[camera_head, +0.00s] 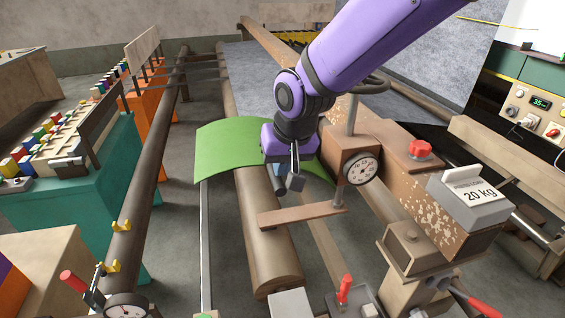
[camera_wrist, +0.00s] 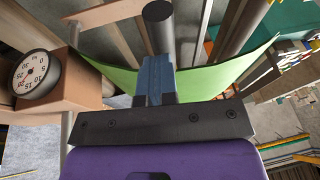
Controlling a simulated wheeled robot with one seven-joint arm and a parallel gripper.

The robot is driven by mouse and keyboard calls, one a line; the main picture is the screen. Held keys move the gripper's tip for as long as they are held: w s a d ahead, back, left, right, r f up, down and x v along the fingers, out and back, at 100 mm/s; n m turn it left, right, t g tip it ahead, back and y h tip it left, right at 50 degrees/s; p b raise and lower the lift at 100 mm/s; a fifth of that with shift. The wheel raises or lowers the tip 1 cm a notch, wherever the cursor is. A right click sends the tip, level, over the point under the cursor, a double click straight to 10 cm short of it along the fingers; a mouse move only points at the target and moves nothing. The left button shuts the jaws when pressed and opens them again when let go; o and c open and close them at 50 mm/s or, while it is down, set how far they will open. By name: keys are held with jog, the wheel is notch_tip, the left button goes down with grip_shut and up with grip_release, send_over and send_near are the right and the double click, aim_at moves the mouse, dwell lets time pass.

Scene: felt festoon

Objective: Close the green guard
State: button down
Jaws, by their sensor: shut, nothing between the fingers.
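The green guard (camera_head: 225,152) is a curved sheet over the brown roller (camera_head: 265,235) in the head view. It arches across the roller, partly hidden behind my arm. My gripper (camera_head: 296,182) is in front of the guard's near edge, pointing down over the roller. In the wrist view the guard (camera_wrist: 235,72) spans behind my gripper (camera_wrist: 158,62), whose blue fingers are shut with nothing seen between them. A dark round bar end (camera_wrist: 158,12) shows just past the fingertips. I cannot tell whether the fingers touch the guard.
A dial gauge (camera_head: 362,169) on a brown box stands close right of my gripper. A flat brown bar (camera_head: 300,214) crosses in front. A 20 kg weight (camera_head: 468,196) sits farther right. A long brown rail (camera_head: 140,215) runs along the left, with open floor between it and the roller.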

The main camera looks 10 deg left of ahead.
jog(key=shift+s+a+f, duration=0.2)
jog(key=shift+a+f, duration=0.2)
jog(key=s+a+f+n+t+h, duration=0.1)
jog(key=f+h, duration=0.4)
jog(key=f, duration=0.5)
jog(key=a+f+t+h, duration=0.3)
jog(key=f+h, duration=0.2)
jog(key=f, duration=0.5)
jog(key=shift+s+a+n+t, duration=0.15)
jog(key=shift+s+n+t, duration=0.15)
jog(key=shift+s+n, duration=0.1)
